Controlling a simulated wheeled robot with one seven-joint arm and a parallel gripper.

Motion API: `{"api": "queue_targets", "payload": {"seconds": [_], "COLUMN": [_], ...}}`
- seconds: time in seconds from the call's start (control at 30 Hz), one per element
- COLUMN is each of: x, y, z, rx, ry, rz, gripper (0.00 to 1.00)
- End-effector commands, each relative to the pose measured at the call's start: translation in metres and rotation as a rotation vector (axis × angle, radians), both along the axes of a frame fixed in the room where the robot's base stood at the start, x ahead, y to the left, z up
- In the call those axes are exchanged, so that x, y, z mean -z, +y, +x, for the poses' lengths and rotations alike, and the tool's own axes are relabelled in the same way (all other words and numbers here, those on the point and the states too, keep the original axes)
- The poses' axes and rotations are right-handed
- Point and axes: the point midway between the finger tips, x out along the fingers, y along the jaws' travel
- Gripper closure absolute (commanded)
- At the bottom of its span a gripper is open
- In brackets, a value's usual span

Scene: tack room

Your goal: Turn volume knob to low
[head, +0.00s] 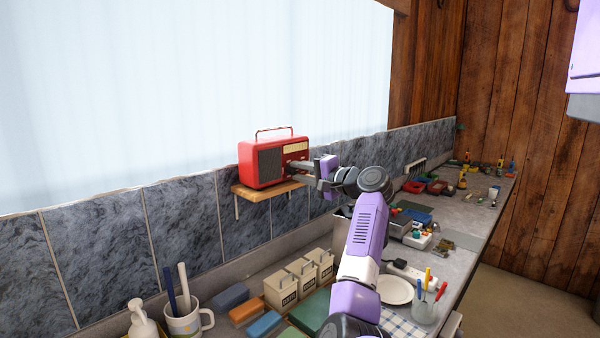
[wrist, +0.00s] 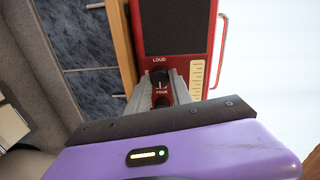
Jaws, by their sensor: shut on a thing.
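A red radio (head: 262,163) with a dark speaker front and a top handle stands on a small wooden wall shelf (head: 268,189) in the head view. In the wrist view the radio (wrist: 208,60) shows its dark grille, a pale tuning scale and a black volume knob (wrist: 159,77) with a white mark. The word "LOUD" is printed beside the knob. My gripper (head: 300,170) reaches the radio's front face from the right. In the wrist view my gripper (wrist: 160,88) has its two grey fingers on either side of the knob, shut on it. The fingers partly hide the knob and the other lettering.
A long counter below holds several boxes (head: 290,288), a mug (head: 187,318), a white plate (head: 395,289) and a cup of pens (head: 424,309). The tiled wall (head: 107,250) runs close behind the shelf.

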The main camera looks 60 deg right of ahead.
Motion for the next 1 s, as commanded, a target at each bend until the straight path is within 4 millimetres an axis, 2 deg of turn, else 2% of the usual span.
{"api": "queue_targets", "payload": {"seconds": [0.07, 0.1, 0.2, 0.57, 0.67, 1.0], "x": [0.000, 0.000, 0.000, 0.000, 0.001, -0.001], "y": [-0.002, -0.002, -0.001, 0.000, 0.002, 0.014], "z": [-0.001, -0.001, -0.001, -0.003, -0.013, -0.064], "rx": [0.005, 0.005, 0.004, 0.002, 0.004, 0.004], "ry": [-0.001, -0.001, -0.001, 0.000, 0.000, 0.000], "rz": [0.000, 0.000, 0.000, -0.001, -0.001, -0.002], "gripper": [1.00, 0.70, 0.52, 0.52, 0.52, 0.52]}}
